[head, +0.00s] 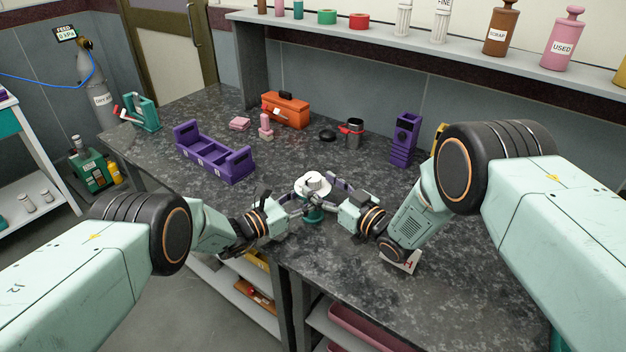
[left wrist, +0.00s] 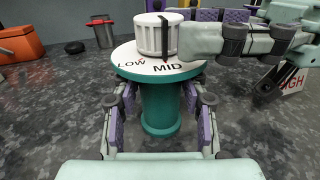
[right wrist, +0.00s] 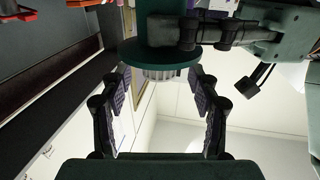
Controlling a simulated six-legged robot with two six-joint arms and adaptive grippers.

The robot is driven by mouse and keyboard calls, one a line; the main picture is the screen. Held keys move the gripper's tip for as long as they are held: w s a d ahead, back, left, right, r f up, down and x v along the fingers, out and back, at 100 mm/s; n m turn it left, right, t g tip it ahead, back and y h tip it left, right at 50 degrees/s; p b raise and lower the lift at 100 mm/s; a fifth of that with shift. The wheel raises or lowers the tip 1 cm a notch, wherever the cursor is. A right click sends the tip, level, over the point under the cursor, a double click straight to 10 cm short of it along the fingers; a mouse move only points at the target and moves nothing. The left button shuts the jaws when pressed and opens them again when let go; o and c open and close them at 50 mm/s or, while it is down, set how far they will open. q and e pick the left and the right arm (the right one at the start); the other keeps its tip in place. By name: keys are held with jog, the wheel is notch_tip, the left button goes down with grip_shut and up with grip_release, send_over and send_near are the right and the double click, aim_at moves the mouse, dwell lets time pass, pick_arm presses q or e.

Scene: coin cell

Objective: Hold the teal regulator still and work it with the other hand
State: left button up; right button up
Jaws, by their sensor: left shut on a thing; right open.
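The teal regulator (head: 314,216) stands upright on the dark worktop, with a white dial plate (left wrist: 128,60) marked LOW and MID and a white ribbed knob (left wrist: 151,35) on top. A dark stripe on the knob lies above MID. My left gripper (left wrist: 160,112) is shut on the teal body, one finger on each side. My right gripper (head: 328,192) is open at knob height. In the right wrist view the knob (right wrist: 160,74) lies between its spread fingers, with gaps on both sides.
A purple tray (head: 213,158) lies at the left, with an orange toolbox (head: 286,110) behind. A dark metal cup (head: 354,134) and a purple holder (head: 404,140) stand at the back. The worktop's front edge is close to the regulator.

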aim_at(319, 184)
jog(key=shift+x, duration=1.75)
jog(key=c, duration=1.2)
